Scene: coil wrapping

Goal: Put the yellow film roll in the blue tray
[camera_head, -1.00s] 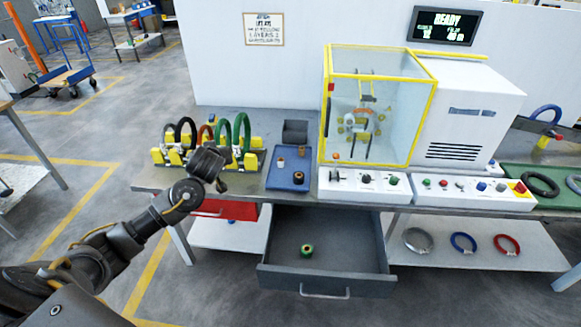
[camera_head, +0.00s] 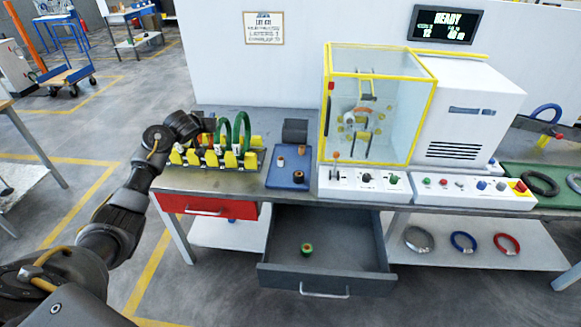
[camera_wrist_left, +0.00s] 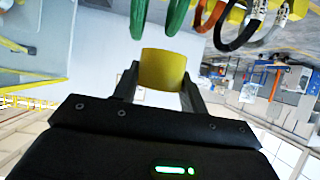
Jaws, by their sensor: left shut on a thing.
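The yellow film roll (camera_wrist_left: 163,70) is between the fingers of my left gripper (camera_wrist_left: 160,88) in the left wrist view. The gripper is shut on it, with a finger at each side. In the head view my left gripper (camera_head: 207,124) is over the left part of the coil rack, left of the blue tray (camera_head: 273,182). I cannot make out the roll clearly there. The blue tray lies on the bench and holds a few small rolls, one dark with a tan top (camera_head: 298,177). My right gripper is not in view.
The coil rack (camera_head: 210,160) with green coils (camera_head: 246,132) stands close to my left gripper. A clear yellow-framed machine box (camera_head: 380,105) stands right of the tray. Below, an open grey drawer (camera_head: 345,255) holds a small green roll (camera_head: 307,249).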

